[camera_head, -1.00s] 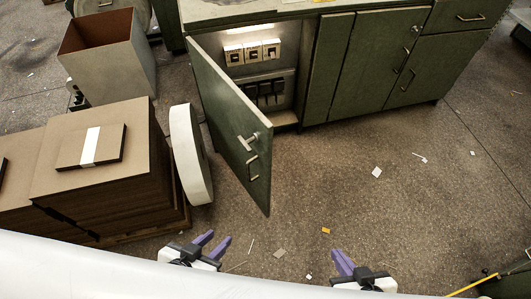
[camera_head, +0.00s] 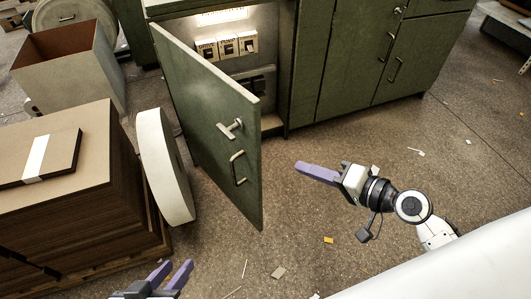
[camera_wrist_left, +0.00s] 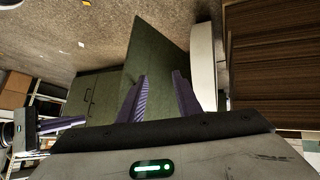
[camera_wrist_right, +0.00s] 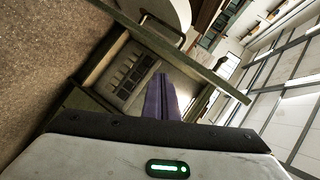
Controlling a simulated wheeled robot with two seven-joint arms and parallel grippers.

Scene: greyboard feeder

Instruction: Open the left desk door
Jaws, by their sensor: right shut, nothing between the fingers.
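The green left desk door (camera_head: 212,125) stands swung open, with a T-shaped latch handle (camera_head: 230,128) and a bar handle (camera_head: 238,168) on its outer face. Inside the desk are white switch boxes (camera_head: 228,46) and dark sockets. My right gripper (camera_head: 302,168) is shut and empty, to the right of the door and apart from it. In the right wrist view its fingers (camera_wrist_right: 160,98) are together, with the cabinet opening beyond. My left gripper (camera_head: 172,276) is open and empty at the bottom left, below the door. The door also shows beyond its fingers in the left wrist view (camera_wrist_left: 155,65).
A white disc (camera_head: 165,170) leans beside stacked brown boards (camera_head: 70,215) left of the door. A grey open bin (camera_head: 75,80) stands behind. Other green desk doors (camera_head: 345,60) are closed at the right. The floor right of the door is mostly clear.

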